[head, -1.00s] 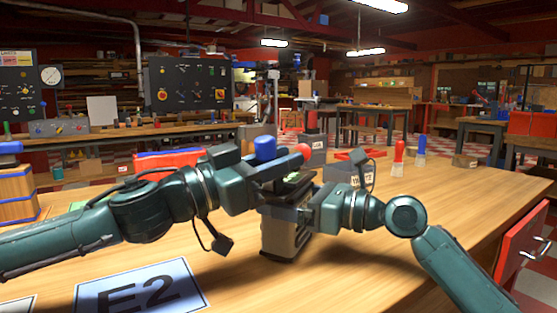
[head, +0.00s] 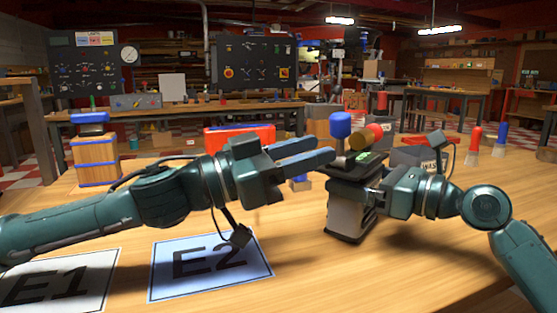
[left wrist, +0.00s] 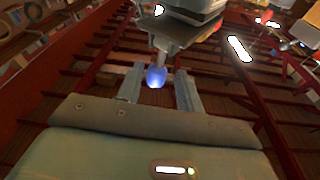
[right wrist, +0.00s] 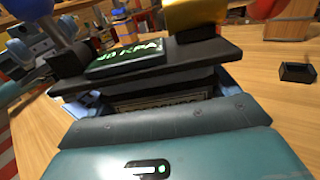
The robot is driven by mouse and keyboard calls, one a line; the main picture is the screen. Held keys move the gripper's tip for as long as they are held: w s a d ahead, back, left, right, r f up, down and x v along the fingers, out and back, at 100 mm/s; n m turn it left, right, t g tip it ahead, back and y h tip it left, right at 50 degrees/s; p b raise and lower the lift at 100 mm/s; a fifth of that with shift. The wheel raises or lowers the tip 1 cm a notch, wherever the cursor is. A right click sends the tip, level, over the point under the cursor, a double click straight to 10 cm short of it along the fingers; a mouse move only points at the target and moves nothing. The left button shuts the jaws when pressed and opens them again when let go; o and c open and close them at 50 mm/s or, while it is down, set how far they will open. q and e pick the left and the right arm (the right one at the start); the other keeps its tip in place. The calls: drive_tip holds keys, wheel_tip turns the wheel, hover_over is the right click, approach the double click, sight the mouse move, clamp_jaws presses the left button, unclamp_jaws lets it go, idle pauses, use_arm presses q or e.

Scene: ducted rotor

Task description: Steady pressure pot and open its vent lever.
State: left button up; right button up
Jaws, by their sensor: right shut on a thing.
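The pressure pot (head: 347,218) stands upright on the bench, a grey body with a black lid. On top are an upright blue knob (head: 341,125), a brass cylinder (head: 358,140), a red tip (head: 375,130) and a green display, partly reading KPA in the right wrist view (right wrist: 125,58). Which part is the vent lever I cannot tell. My right gripper (head: 383,195) is shut on the pot below the lid; its fingertips are largely hidden. My left gripper (head: 322,149) is open and empty, left of the pot. In the left wrist view, the blue knob (left wrist: 157,75) shows between its spread fingers.
Cards E1 (head: 57,283) and E2 (head: 210,266) lie at the bench's front left. A wooden block stack (head: 95,160) stands at the left and a red bin (head: 240,138) behind my left arm. Red and blue-handled brushes (head: 473,148) stand at the right.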

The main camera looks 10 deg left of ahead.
use_arm(q)
drive_tip(key=v, duration=0.5)
